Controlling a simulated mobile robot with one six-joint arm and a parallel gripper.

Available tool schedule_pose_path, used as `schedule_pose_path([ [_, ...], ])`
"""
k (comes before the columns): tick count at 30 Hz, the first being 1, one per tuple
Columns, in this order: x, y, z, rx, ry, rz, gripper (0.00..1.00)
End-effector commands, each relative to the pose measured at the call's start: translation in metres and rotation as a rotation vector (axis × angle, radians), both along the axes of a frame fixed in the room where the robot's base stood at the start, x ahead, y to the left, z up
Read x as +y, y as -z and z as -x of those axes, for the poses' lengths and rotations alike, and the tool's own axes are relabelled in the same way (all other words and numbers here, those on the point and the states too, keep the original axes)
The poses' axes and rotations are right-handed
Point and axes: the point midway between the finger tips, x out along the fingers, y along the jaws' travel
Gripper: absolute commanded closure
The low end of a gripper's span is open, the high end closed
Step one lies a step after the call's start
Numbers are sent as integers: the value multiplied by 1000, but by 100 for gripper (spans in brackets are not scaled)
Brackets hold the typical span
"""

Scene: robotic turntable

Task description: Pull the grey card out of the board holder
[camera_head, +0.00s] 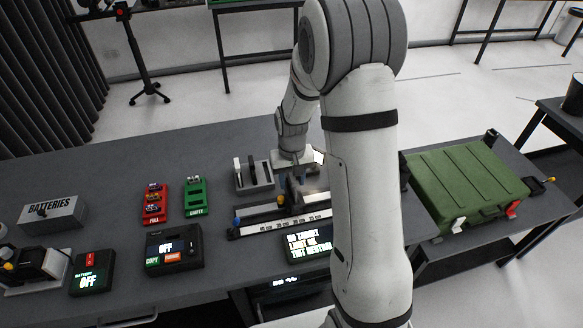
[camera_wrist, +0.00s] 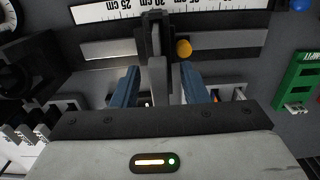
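My gripper (camera_wrist: 160,92) is open in the wrist view, its two blue fingers on either side of a narrow grey upright piece (camera_wrist: 158,80). A gap shows between this piece and each finger. It is seen nearly edge-on, beside a dark upright part (camera_wrist: 156,35) over the ruler rail; I cannot tell for sure that it is the grey card.
A ruler rail (camera_head: 270,227) with a yellow knob (camera_wrist: 183,48) runs along the near side. Red (camera_head: 155,205) and green (camera_head: 195,197) racks stand to the left. A lit display (camera_head: 308,242) stands in front. A green case (camera_head: 465,182) is at right.

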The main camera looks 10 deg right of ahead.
Motion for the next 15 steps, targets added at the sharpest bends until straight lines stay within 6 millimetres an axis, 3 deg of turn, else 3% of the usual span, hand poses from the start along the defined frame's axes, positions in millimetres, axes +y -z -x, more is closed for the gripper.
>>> schedule_pose_path([
  [11, -1, 8, 0, -1, 1, 0, 60],
  [15, -1, 8, 0, -1, 1, 0, 70],
])
